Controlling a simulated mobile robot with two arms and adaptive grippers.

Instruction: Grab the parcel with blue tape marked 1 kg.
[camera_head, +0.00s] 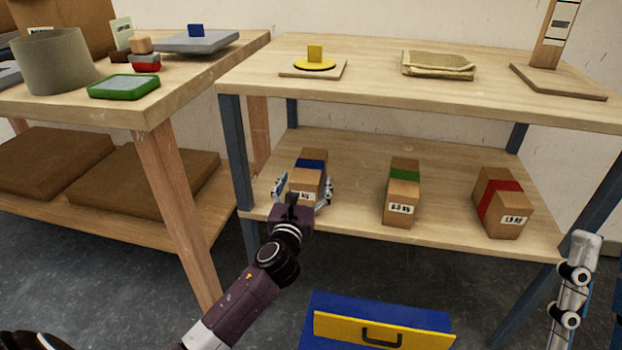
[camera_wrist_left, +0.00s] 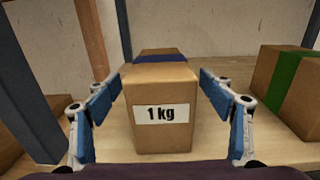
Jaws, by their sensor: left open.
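The parcel with blue tape (camera_head: 311,165) stands on the lower shelf, at the left end of a row of three parcels. In the left wrist view this parcel (camera_wrist_left: 162,105) fills the middle, and its front label reads 1 kg. My left gripper (camera_head: 304,192) is open at the front of this parcel. In the left wrist view its fingers (camera_wrist_left: 160,95) stand on either side of the box, with a narrow gap showing at each side. The parcel rests on the shelf board.
A parcel with green tape (camera_head: 404,175) and one with red tape (camera_head: 503,198) stand to the right on the lower shelf (camera_head: 350,150). A blue shelf leg (camera_head: 238,160) is close on the left. A blue drawer with a yellow front (camera_head: 380,332) is below.

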